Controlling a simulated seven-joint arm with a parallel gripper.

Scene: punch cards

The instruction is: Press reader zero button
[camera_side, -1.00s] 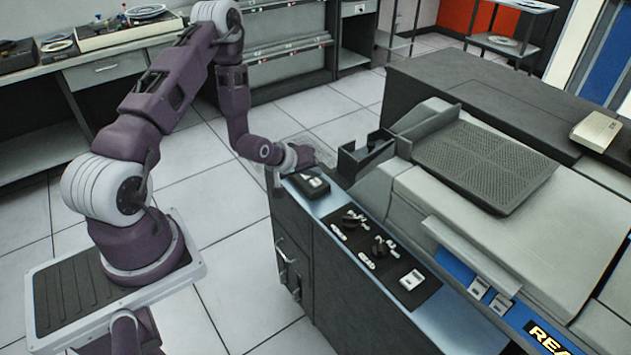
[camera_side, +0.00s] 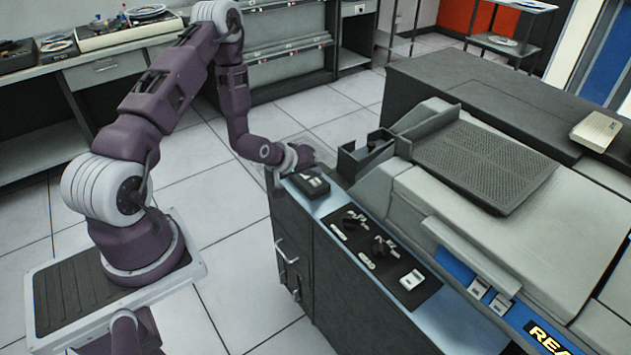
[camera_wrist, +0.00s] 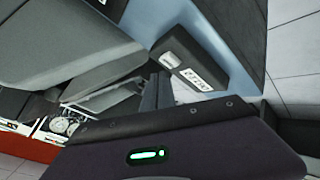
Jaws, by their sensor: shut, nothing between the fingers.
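A small black box (camera_side: 306,184) with white markings sits on the far corner of the reader's blue-grey front ledge (camera_side: 328,205). In the wrist view it appears as a dark box (camera_wrist: 178,46) with a pale button (camera_wrist: 168,60) and a white printed label (camera_wrist: 195,79). The label is too blurred to read. My gripper (camera_side: 300,157) is just beyond the box at the ledge's end, close to it; I cannot tell whether they touch.
A black panel (camera_side: 380,265) with two knobs and white switches lies along the ledge. A dark bracket (camera_side: 365,155) stands right of my gripper. The reader's grey body and perforated tray (camera_side: 485,165) rise to the right. Tiled floor (camera_side: 225,240) is open to the left.

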